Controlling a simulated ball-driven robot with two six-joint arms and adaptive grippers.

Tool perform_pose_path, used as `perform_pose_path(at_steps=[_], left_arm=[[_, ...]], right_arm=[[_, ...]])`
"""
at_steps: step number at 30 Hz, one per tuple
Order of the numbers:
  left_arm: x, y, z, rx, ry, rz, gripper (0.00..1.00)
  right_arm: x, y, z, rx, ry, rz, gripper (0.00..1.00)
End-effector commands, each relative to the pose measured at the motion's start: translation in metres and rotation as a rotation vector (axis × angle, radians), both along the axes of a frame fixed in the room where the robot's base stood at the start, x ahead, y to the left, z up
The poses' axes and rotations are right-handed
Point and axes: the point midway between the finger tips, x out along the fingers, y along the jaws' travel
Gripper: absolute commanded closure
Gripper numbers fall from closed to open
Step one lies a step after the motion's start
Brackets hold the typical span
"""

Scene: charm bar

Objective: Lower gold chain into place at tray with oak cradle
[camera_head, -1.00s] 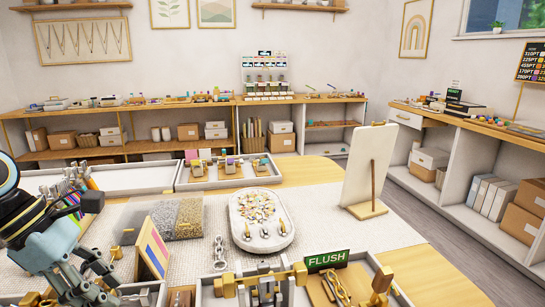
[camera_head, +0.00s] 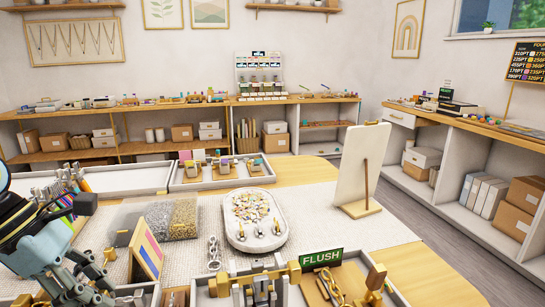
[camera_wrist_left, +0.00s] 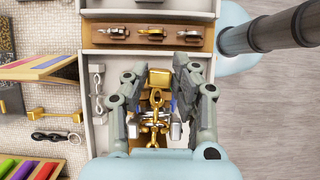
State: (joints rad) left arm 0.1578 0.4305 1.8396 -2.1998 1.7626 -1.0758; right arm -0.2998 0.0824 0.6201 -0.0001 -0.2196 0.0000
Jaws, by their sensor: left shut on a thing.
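The gold chain (camera_wrist_left: 154,104) shows in the left wrist view between the fingers of my left gripper (camera_wrist_left: 163,122), which is shut on it. A gold block (camera_wrist_left: 158,78) sits at the chain's upper end. Under them is a white tray (camera_wrist_left: 97,132); brown wood shows beneath the chain, but the fingers hide most of it, so I cannot tell whether the chain touches the oak cradle. In the head view my left gripper (camera_head: 88,287) is at the lower left; its chain is not clear there. My right gripper is not in view.
A silver chain (camera_wrist_left: 97,82) lies along the tray's left side. A wooden strip (camera_wrist_left: 98,34) with three clasps is at its top. A striped card (camera_head: 150,250) stands close to my gripper. Rightward are a FLUSH sign (camera_head: 321,258) and a white oval tray (camera_head: 233,236).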

Motion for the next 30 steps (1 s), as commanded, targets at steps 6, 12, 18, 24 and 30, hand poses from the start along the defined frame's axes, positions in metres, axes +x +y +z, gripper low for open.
perform_pose_path(at_steps=[6, 12, 18, 24, 30], left_arm=[[0.004, 0.001, 0.015, 0.005, -0.018, 0.002, 1.00], [0.003, 0.001, 0.025, 0.003, -0.011, 0.000, 1.00], [0.002, 0.001, 0.035, 0.002, -0.009, -0.001, 1.00], [0.002, 0.001, 0.046, 0.002, -0.008, 0.000, 1.00], [0.001, 0.000, 0.052, 0.002, -0.007, 0.000, 1.00]], right_arm=[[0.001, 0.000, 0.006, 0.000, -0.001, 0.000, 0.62], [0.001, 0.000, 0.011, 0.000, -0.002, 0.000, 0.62], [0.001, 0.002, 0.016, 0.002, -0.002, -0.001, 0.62], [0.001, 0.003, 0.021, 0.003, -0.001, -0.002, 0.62], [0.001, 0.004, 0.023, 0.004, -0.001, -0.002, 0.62]])
